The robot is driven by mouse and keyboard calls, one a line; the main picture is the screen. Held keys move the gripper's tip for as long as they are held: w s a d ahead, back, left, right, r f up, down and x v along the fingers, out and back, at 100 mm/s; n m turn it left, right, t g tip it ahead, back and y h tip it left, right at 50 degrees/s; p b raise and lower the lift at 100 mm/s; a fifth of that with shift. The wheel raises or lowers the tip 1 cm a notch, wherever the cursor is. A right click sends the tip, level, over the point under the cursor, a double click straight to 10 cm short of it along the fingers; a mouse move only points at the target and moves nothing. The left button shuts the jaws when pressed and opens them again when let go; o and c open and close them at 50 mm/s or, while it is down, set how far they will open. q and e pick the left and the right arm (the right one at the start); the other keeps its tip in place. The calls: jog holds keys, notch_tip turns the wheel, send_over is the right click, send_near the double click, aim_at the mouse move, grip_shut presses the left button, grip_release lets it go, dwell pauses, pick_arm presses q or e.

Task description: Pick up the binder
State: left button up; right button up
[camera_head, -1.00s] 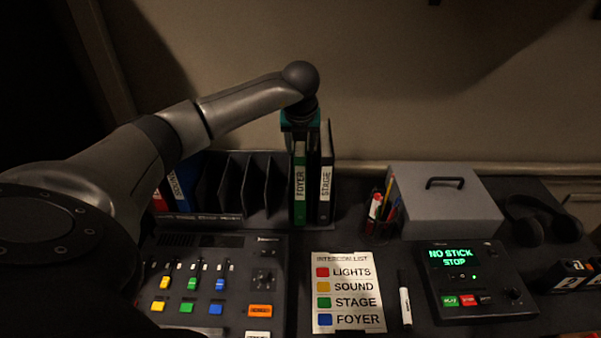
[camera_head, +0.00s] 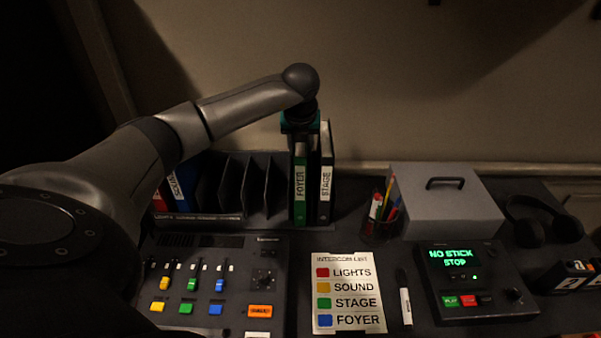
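A green binder labelled FOYER (camera_head: 300,188) stands upright at the right end of the dark rack. A black binder labelled STAGE (camera_head: 326,182) stands upright right beside it. A blue binder (camera_head: 184,186) and a red binder (camera_head: 160,201) stand at the rack's left end, partly hidden by my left arm. My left gripper (camera_head: 300,130) points down at the top of the FOYER binder, over or around its upper edge. Its fingers are too dark and small to show whether they are closed on it. My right gripper is not in view.
The rack (camera_head: 240,219) has several empty slots in its middle. A pen cup (camera_head: 380,225) and a grey box with a handle (camera_head: 445,205) stand to the right. A mixing panel (camera_head: 220,285), an intercom list (camera_head: 345,300), a marker (camera_head: 405,300) and a lit player (camera_head: 475,285) lie in front.

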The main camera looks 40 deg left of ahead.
pick_arm(q)
grip_shut()
jog(key=shift+r, duration=0.1)
dwell(1.0)
